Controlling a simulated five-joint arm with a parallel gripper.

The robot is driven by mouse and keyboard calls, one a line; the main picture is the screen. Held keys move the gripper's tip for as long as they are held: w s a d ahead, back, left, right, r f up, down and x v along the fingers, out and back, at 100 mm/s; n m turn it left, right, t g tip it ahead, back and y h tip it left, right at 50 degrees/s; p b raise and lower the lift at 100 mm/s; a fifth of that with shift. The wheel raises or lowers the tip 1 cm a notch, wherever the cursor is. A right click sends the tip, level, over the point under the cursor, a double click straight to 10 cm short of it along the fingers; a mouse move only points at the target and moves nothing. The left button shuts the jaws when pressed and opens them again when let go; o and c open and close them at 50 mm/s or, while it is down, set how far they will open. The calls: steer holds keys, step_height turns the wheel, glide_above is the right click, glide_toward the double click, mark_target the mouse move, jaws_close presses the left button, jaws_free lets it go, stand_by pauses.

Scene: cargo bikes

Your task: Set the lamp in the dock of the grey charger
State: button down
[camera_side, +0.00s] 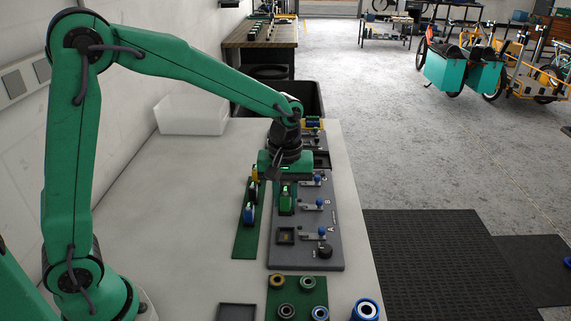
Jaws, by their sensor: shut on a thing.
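My gripper (285,178) is over the dark grey board and shut on a small upright thing with a green body and pale top, which looks like the lamp (286,201). The fingertips are partly hidden by the gripper body, and I cannot tell whether the lamp touches the board.
A green strip (245,245) left of the board holds a blue item (249,214) and others behind it. In front lie a green mat with several round parts (286,311), a dark tray (237,312) and a blue ring (366,309). A clear bin (192,115) stands at the back left.

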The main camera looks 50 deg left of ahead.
steer(key=w+a+f, duration=0.2)
steer(key=w+a, duration=0.6)
steer(key=w+a+f, duration=0.2)
steer(key=w+a, duration=0.6)
steer(key=w, duration=0.1)
steer(key=shift+a+f, duration=0.35)
steer(key=shift+a, duration=0.05)
steer(key=shift+f, duration=0.15)
steer(key=shift+f, duration=1.95)
steer(key=shift+f, duration=0.95)
steer(key=c, duration=1.2)
jaws_free()
steer(key=shift+o, duration=0.2)
steer(key=shift+r, duration=0.1)
